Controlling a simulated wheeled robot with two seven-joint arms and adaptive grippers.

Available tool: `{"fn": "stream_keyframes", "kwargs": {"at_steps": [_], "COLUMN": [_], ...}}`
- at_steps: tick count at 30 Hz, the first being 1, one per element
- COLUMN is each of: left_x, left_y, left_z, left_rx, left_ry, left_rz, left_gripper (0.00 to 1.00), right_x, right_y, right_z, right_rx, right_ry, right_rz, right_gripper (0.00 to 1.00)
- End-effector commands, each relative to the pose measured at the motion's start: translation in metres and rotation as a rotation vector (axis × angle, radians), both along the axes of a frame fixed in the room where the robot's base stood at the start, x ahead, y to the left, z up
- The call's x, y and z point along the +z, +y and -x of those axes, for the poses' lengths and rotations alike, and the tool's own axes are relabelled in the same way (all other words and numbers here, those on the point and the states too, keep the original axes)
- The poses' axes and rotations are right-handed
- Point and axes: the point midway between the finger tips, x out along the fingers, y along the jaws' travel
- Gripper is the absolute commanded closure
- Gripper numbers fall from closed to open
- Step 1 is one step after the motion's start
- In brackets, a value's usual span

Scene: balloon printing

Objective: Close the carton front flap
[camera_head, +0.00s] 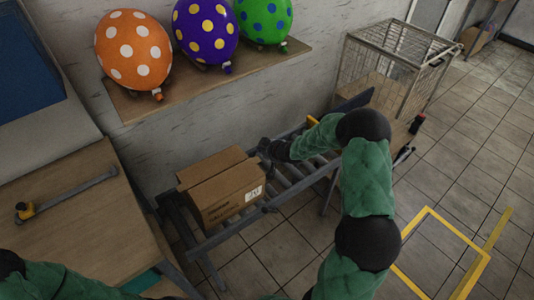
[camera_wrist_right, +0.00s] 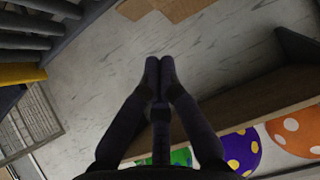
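The brown carton (camera_head: 232,204) stands on the roller conveyor, with printing and a white label on its side. Its top panels (camera_head: 212,166) show in two parts with a dark line between them; I cannot tell how far each flap is folded. My right gripper (camera_head: 265,148) is just beyond the carton's right back corner, close to it. In the right wrist view its fingertips (camera_wrist_right: 159,66) are together with nothing between them, and part of the carton (camera_wrist_right: 180,8) shows at the top edge, apart from the tips. My left arm enters at the lower left; its gripper is not visible.
The roller conveyor (camera_head: 290,184) runs along the wall. A shelf (camera_head: 200,92) with orange, purple and green dotted balloons hangs above. A wire cage (camera_head: 390,62) stands at the back right. A wooden table (camera_head: 85,235) with a tool is at left.

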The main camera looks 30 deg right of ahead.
Motion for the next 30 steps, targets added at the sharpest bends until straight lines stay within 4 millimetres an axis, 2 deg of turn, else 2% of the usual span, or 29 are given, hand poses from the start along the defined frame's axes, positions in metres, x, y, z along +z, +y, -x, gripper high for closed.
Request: {"fn": "stream_keyframes", "kwargs": {"at_steps": [1,3,9,23,30], "left_x": [-0.005,-0.010,-0.017,-0.018,-0.026], "left_y": [0.000,0.000,0.000,0.000,0.000], "left_z": [0.000,0.000,0.000,0.000,0.000], "left_rx": [0.000,0.000,0.000,0.000,0.000], "left_ry": [0.000,0.000,0.000,0.000,0.000], "left_rz": [0.000,0.000,0.000,0.000,0.000], "left_gripper": [1.00,1.00,1.00,1.00,1.00], "right_x": [-0.009,-0.021,-0.040,-0.045,-0.064], "right_y": [0.002,0.002,0.003,0.003,0.005], "right_z": [-0.007,-0.008,-0.010,-0.011,-0.016], "right_rx": [0.001,-0.002,-0.003,-0.002,-0.003], "right_ry": [0.001,0.003,0.000,0.000,0.001], "right_rz": [-0.001,-0.002,-0.002,-0.001,-0.002], "right_gripper": [1.00,1.00,1.00,1.00,1.00]}}
